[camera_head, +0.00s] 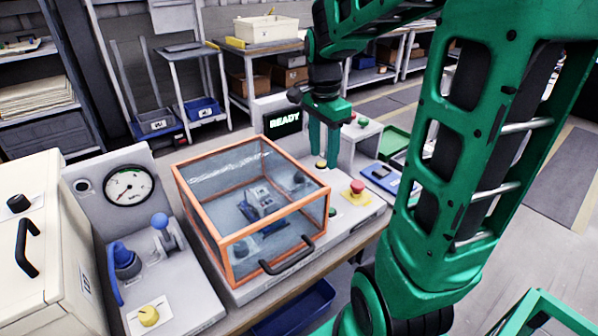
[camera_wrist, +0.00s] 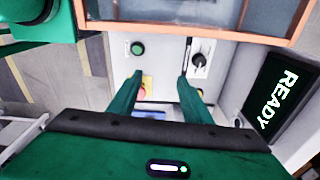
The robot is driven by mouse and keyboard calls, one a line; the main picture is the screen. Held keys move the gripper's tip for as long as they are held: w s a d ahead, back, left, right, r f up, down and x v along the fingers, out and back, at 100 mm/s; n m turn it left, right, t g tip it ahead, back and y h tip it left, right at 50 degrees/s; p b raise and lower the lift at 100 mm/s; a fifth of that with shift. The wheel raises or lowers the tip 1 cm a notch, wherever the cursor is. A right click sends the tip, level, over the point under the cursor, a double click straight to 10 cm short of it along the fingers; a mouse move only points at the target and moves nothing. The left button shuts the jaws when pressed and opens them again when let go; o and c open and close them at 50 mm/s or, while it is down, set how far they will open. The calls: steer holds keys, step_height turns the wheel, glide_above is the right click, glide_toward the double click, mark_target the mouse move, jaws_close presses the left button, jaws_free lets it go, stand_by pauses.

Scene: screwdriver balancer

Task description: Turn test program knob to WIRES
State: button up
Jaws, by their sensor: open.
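My gripper (camera_head: 323,148) is open and points down over the back right of the bench, beside the READY display (camera_head: 284,122). A small knob (camera_head: 321,163) shows just below its fingertips in the head view. In the wrist view, the two green fingers of my gripper (camera_wrist: 161,77) are apart with no knob held between them. A black knob (camera_wrist: 199,59) on a white plate lies just beyond the right finger. No label is readable, so I cannot tell which knob is the test program knob. A yellow knob (camera_head: 149,316) sits on the front left panel.
An orange-framed clear cover (camera_head: 250,205) with a black handle is shut beside my gripper. A red mushroom button (camera_head: 357,187) and a green button (camera_wrist: 137,48) are close by. A gauge (camera_head: 129,185) and blue levers stand at left.

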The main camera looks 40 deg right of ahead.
steer(key=w+f+m, duration=0.2)
steer(key=w+m, duration=0.4)
steer(key=w, duration=0.3)
steer(key=f, duration=1)
steer(key=shift+w+f, duration=0.15)
steer(key=shift+w, duration=0.25)
steer(key=c, duration=1.1)
